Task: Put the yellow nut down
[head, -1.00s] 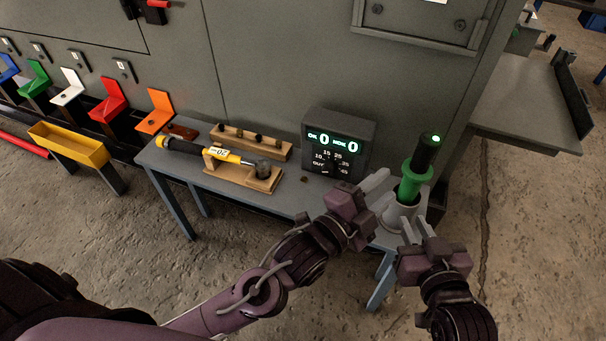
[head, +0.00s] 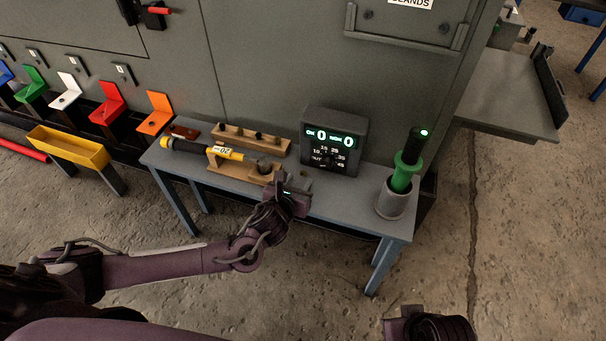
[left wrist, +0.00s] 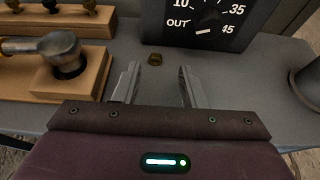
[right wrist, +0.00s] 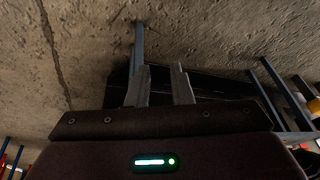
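The left gripper also shows in the head view (head: 295,184). My right gripper (right wrist: 160,80) is open and empty, away from the bench; only its body shows at the bottom of the head view.
A dial box (head: 334,142) reads 0 and 0. A peg rack (head: 252,139) stands behind. A green-handled tool (head: 405,170) stands in a grey cup (head: 391,200) at the bench's right end.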

